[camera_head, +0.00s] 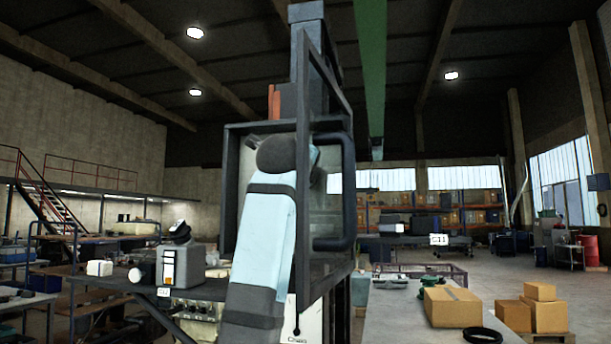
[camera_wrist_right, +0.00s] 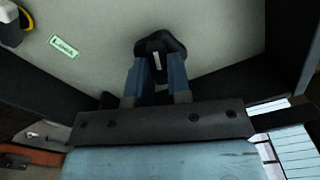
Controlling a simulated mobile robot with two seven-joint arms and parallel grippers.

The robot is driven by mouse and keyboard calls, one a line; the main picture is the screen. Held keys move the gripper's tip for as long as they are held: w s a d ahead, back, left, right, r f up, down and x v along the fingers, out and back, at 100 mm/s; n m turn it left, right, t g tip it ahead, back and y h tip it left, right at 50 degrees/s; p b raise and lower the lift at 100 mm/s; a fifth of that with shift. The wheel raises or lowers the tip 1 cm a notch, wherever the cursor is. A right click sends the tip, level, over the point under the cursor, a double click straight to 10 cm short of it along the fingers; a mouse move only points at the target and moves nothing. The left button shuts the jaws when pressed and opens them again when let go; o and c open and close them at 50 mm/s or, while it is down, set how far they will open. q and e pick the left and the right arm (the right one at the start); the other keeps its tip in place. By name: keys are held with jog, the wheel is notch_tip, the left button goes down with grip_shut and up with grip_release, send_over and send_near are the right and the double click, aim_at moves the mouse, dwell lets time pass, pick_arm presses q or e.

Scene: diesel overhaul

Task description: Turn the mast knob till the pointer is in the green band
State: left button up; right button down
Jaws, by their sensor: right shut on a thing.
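In the right wrist view a black knob (camera_wrist_right: 160,43) stands out from a pale panel (camera_wrist_right: 215,30). My right gripper (camera_wrist_right: 158,65) is shut on the knob, with one blue-grey finger on each side and a pale mark on the knob between them. A small pale green label (camera_wrist_right: 63,46) sits on the panel to the left. In the head view my light-blue arm reaches up in front of a dark-framed cabinet (camera_head: 331,120) and hides its gripper and the knob. I cannot make out a pointer or a green band. My left gripper is in neither view.
A bench on the left holds a grey-and-black device (camera_head: 182,262) and a white box (camera_head: 100,268). A table on the right carries a cardboard box (camera_head: 452,306) and a black ring (camera_head: 482,336). Dark frame walls border the panel closely in the wrist view.

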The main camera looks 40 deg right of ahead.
jog(key=shift+n, duration=0.9)
jog(key=n, duration=0.2)
jog(key=shift+n, duration=0.4)
jog(key=c, duration=0.9)
grip_release()
jog(key=shift+c, duration=0.2)
jog(key=shift+s+a, duration=0.1)
jog(key=b+v, duration=0.1)
jog(key=v, duration=0.2)
jog(key=shift+s+a, duration=0.2)
